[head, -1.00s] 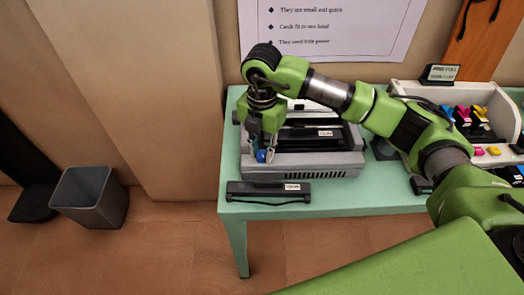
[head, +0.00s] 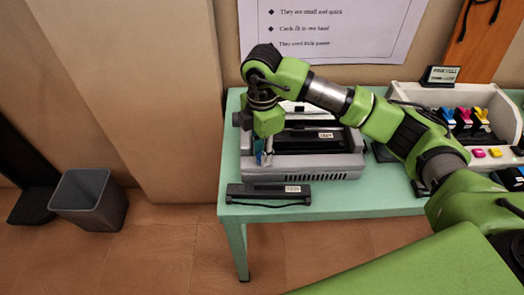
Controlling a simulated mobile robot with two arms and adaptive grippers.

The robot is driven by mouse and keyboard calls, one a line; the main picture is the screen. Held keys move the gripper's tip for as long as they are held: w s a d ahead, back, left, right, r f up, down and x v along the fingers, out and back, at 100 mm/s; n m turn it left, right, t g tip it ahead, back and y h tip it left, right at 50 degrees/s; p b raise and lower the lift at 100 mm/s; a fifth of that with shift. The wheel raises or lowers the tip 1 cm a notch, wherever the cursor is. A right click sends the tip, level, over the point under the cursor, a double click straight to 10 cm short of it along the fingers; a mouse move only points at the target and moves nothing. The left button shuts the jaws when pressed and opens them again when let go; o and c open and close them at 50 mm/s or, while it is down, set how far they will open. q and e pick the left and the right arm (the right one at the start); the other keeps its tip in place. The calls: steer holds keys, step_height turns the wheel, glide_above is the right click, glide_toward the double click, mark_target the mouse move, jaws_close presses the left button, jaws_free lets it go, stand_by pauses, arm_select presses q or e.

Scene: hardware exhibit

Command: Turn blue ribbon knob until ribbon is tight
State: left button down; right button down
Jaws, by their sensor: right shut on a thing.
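The blue ribbon knob (head: 259,158) is at the printer's left side, mostly hidden behind my right gripper. My right gripper (head: 264,159) points down at that spot and is shut on the blue knob. The ribbon is not clear enough to tell whether it is tight. My left gripper is not in view.
A dark bar-shaped part (head: 268,194) with a label lies at the table's (head: 350,199) front left. A white tray (head: 497,103) of coloured cartridges stands at the right. A grey bin (head: 88,198) stands on the floor at left.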

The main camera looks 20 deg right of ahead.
steer(key=shift+w+r, duration=0.15)
steer(key=c, duration=2)
jaws_free()
steer(key=shift+c, duration=0.2)
step_height(320, 180, up, 12)
